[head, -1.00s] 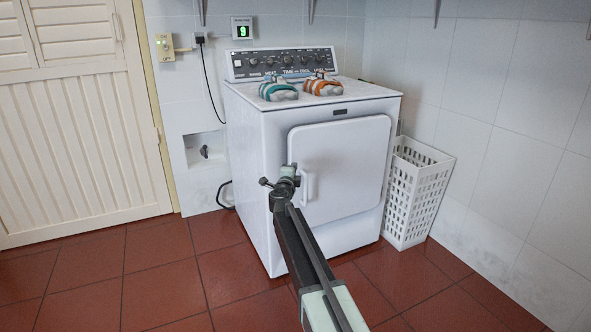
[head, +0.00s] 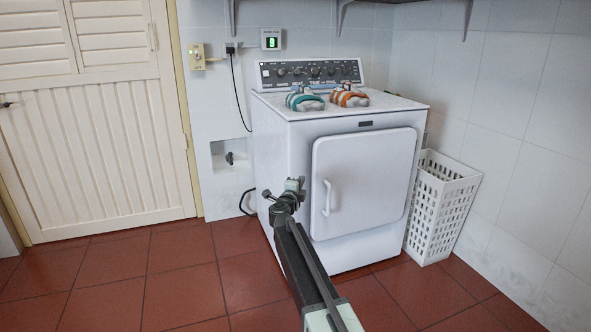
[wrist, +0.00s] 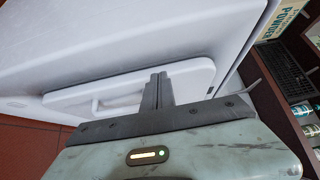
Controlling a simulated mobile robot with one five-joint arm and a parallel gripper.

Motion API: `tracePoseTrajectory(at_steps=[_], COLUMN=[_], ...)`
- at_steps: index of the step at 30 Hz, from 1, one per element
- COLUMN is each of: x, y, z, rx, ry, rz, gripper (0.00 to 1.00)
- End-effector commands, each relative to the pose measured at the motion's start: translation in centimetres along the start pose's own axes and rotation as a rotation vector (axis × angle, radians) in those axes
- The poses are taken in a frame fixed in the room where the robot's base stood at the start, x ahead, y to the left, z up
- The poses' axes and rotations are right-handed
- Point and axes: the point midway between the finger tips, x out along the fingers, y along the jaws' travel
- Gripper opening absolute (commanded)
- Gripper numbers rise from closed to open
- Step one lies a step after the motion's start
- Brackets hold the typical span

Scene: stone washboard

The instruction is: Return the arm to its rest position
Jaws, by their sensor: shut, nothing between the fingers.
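My arm extends forward from the bottom of the head view, with my gripper (head: 292,186) at its far end, in front of the dryer's left front edge. In the wrist view my gripper (wrist: 158,90) has its two fingers together, with nothing held. The white dryer (head: 285,150) stands against the wall with its front door (head: 365,180) shut. The door also shows behind the fingers in the wrist view (wrist: 190,78). I cannot tell the exact gap between the fingers and the dryer.
Two striped bundles, teal (head: 304,99) and orange (head: 348,96), lie on the dryer top. A white basket (head: 440,208) stands to its right. A louvred door (head: 90,120) is at left. Red floor (head: 180,270) is clear at left. Dark shelving (wrist: 290,90) shows in the wrist view.

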Motion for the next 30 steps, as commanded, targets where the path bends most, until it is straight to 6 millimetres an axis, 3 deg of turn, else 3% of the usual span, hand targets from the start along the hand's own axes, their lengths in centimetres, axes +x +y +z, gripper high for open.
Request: tracePoseTrajectory(at_steps=[2,6,10,14,17,20,24,27,30], x=[0.9,0.0,-2.4,-5.9,-10.0,-15.5,-23.2,-27.8,-31.7], y=[-0.2,-1.8,-3.0,-1.4,2.1,7.8,15.3,18.7,20.8], z=[-3.1,-9.4,-10.4,-9.5,-9.1,-10.1,-13.9,-17.1,-20.2], rx=[0.000,-0.089,-0.295,-0.524,-0.731,-0.955,-1.201,-1.311,-1.385], ry=[0.032,0.049,-0.117,-0.332,-0.531,-0.753,-1.009,-1.137,-1.234], rz=[0.000,-0.048,-0.112,-0.112,-0.054,0.078,0.330,0.505,0.669], gripper=[0.00,0.00,0.00,0.00,0.00,0.00,0.00,0.00,0.00])
